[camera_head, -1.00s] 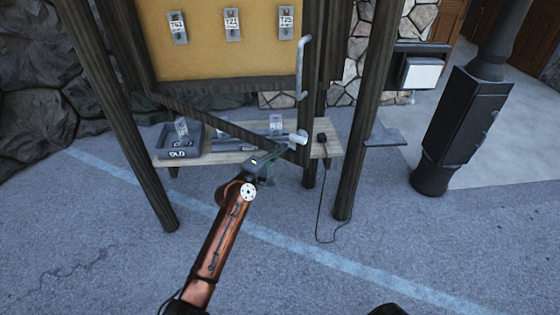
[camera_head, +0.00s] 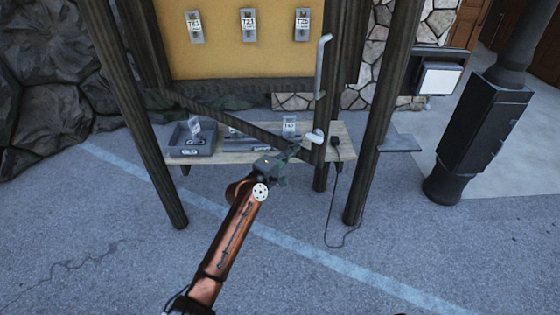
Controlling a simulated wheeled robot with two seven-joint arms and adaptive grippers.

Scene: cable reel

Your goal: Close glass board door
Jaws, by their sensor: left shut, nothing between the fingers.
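The board (camera_head: 225,58) has a yellow back with several numbered tags hung on it. Its door seems to stand swung out toward me: the dark bottom rail (camera_head: 245,122) slants from the left post down to the right. The glass is too clear to make out. My right gripper is not in view.
A wooden shelf (camera_head: 235,157) below the board carries a grey tray (camera_head: 190,148) and a tag (camera_head: 289,124). A black cable (camera_head: 328,222) hangs on the right. Wooden posts (camera_head: 362,195) flank the board; a dark stove (camera_head: 480,135) stands right. The foreground paving is open.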

